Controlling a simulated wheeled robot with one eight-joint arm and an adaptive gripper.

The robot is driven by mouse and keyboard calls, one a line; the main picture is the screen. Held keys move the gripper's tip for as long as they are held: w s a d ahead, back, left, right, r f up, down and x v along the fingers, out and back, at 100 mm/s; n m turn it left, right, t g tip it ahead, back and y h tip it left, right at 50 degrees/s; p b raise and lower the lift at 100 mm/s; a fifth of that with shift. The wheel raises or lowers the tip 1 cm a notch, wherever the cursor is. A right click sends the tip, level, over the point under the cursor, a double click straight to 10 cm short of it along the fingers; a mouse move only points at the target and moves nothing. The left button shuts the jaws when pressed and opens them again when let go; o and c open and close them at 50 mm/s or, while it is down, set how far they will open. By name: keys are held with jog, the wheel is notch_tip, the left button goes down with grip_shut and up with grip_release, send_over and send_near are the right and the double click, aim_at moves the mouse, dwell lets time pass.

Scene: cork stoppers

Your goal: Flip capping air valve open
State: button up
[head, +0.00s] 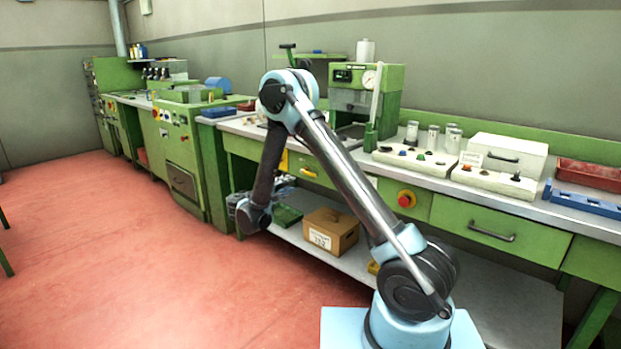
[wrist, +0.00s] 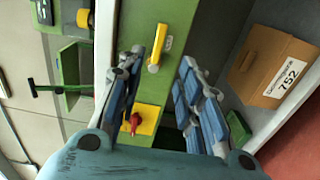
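A small red valve handle (wrist: 135,122) sits on a yellow plate (wrist: 148,113) on the green bench front in the wrist view. I take it for the capping air valve; no label is readable. In the head view part of the yellow plate (head: 283,161) shows behind my arm, and the red handle is hidden there. My gripper (wrist: 161,60) is open and empty. Its blue-padded fingers stand apart, and in the picture the red handle appears between them, close to the left finger. I see no contact. Whether the valve is open or closed I cannot tell.
A yellow drawer handle (wrist: 158,48) is on the bench front beyond the plate. A cardboard box (head: 330,231) stands on the lower shelf. A red knob (head: 406,199) is further right. A green press (head: 366,92) stands on the bench top. The red floor at left is clear.

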aim_at(309, 175)
jog(key=x, duration=1.4)
jog(key=shift+w+d, duration=0.15)
jog(key=shift+d, duration=0.05)
grip_shut()
